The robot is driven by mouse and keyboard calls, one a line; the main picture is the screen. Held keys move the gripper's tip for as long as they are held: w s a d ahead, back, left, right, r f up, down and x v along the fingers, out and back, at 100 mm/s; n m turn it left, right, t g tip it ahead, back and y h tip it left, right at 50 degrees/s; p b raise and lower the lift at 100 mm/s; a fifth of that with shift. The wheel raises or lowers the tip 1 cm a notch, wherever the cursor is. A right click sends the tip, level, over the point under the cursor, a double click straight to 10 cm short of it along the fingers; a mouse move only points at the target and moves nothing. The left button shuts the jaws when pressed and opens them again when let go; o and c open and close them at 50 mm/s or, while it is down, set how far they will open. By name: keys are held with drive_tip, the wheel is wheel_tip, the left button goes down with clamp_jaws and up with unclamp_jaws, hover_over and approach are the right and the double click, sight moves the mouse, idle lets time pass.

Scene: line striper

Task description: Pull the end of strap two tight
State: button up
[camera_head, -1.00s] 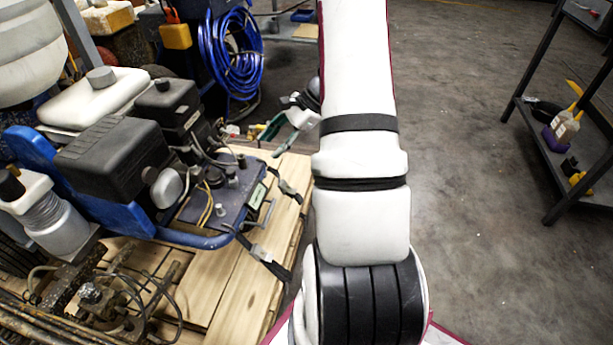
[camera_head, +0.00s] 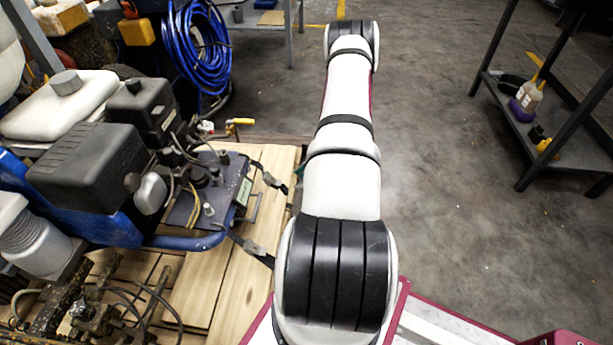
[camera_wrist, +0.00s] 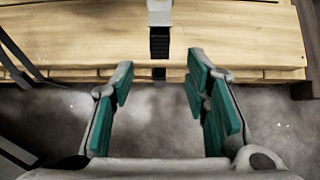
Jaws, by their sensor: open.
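A strap (camera_wrist: 160,42) with a pale upper part and a black section crosses the wooden pallet edge in the wrist view. A short dark piece of it (camera_wrist: 159,74) shows below the top board. My gripper (camera_wrist: 160,74) is open, its green-padded fingers on either side of the strap's line, with nothing held. In the head view, one strap (camera_head: 269,180) lies at the machine's far corner and another (camera_head: 252,248) at its near corner. Both run to the pallet's right edge. Which one is strap two is not marked. My arm hides most of the gripper there.
The line striper (camera_head: 95,170) stands on the wooden pallet (camera_head: 215,285). Dark bands (camera_wrist: 18,55) cross the wrist view's left side. A shelf cart (camera_head: 560,150) with bottles stands at right. A blue hose coil (camera_head: 200,55) hangs behind. The floor between is clear.

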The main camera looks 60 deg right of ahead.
sight(286, 189)
drive_tip(key=shift+b+x, duration=2)
drive_tip(key=shift+x, duration=2)
clamp_jaws()
